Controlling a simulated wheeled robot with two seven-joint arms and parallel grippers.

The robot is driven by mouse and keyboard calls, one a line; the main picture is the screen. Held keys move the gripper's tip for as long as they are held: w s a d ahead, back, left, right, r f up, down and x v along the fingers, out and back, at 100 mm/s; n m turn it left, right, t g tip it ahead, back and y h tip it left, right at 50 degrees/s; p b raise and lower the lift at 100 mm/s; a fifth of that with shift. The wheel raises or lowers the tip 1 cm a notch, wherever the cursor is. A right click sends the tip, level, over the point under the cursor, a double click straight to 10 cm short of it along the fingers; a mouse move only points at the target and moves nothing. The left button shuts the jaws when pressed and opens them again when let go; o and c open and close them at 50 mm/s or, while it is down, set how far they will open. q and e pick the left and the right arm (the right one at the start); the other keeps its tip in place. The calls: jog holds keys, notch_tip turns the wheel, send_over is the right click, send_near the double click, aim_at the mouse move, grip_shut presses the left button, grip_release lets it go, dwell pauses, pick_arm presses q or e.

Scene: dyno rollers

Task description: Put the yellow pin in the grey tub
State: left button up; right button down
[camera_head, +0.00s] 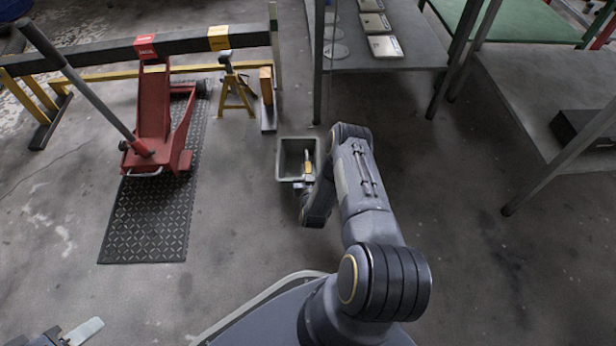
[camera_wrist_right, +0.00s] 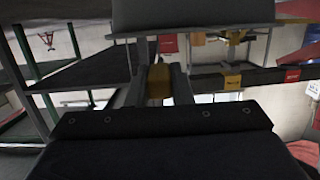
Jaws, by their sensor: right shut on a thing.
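The grey tub (camera_head: 285,160) is an open rectangular box on the floor near the middle of the head view. My right gripper (camera_head: 308,168) is at the tub's lower right corner in that view, overlapping its opening. It is shut on the yellow pin, which shows between the two fingers (camera_wrist_right: 159,84) in the right wrist view. How high the pin is above the tub cannot be told. A grey surface (camera_wrist_right: 195,12) at the top of the wrist view may be the tub. Part of my left gripper (camera_head: 84,331) shows at the bottom left; its jaws are unclear.
A red floor jack (camera_head: 155,115) stands on a black mat (camera_head: 148,225) at the left. A grey table (camera_head: 400,56) stands behind the tub, another bench (camera_head: 550,90) at right.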

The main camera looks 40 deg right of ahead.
notch_tip(320, 180, down, 2)
pick_arm(q)
jog(key=shift+f, duration=0.5)
pick_arm(e)
jog(key=shift+f, duration=0.55)
jog(key=c, duration=1.3)
grip_release()
